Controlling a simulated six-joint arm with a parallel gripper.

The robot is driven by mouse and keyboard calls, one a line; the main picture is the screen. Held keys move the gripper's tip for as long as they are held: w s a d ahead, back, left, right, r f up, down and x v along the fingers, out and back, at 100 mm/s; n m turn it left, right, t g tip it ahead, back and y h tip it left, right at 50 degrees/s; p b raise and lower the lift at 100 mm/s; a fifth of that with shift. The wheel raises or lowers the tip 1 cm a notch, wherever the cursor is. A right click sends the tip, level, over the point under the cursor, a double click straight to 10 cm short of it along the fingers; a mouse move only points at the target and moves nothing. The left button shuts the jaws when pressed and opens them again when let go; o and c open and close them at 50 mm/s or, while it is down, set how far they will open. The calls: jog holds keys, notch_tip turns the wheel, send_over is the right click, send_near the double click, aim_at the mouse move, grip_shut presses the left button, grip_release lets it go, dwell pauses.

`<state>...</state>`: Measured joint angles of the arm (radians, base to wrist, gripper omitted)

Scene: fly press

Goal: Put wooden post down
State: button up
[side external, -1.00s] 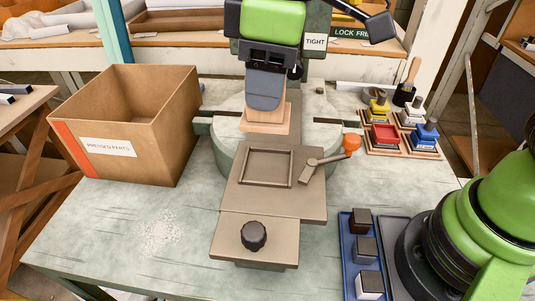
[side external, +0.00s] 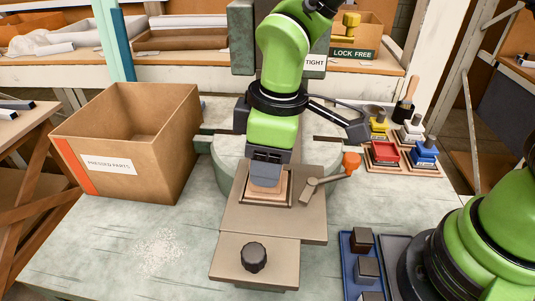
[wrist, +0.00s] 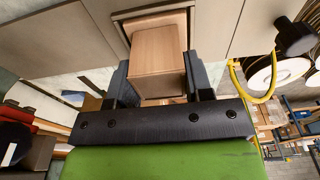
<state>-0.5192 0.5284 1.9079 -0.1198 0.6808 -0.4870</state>
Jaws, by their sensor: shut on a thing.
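The wooden post (side external: 268,190) is light wood, upright, with its lower end inside the raised square frame (side external: 262,205) on the brown press plate (side external: 301,226). I cannot tell whether its underside touches the plate. My gripper (side external: 265,178) points down and is shut on the post, hiding its upper part in the side view. In the wrist view, the post (wrist: 157,52) sits between the two dark fingers of my gripper (wrist: 158,78).
A lever with an orange knob (side external: 351,161) stands close right of the frame. A black knob (side external: 253,257) is on the front plate. The pressed-parts box (side external: 150,160) is left. A blue tray (side external: 347,270) of blocks and several coloured stamps (side external: 385,152) are right.

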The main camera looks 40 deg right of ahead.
jog(key=o, duration=0.9)
jog(key=shift+o, duration=0.2)
jog(key=shift+r, duration=0.1)
notch_tip(320, 180, up, 12)
jog(key=s+d, duration=0.1)
jog(key=s+d+r+m+t, duration=0.1)
jog(key=s+d+m+t, duration=0.2)
jog(key=s+d+m, duration=0.3)
jog(key=s+d+r+m+t+y, duration=0.1)
jog(key=s+d+r+m+t, duration=0.1)
jog(key=s+d+m, duration=0.4)
jog(key=shift+s+d+m+t, duration=0.15)
jog(key=shift+d+m+t, duration=0.15)
jog(key=shift+m+t, duration=0.3)
jog(key=shift+r, duration=0.1)
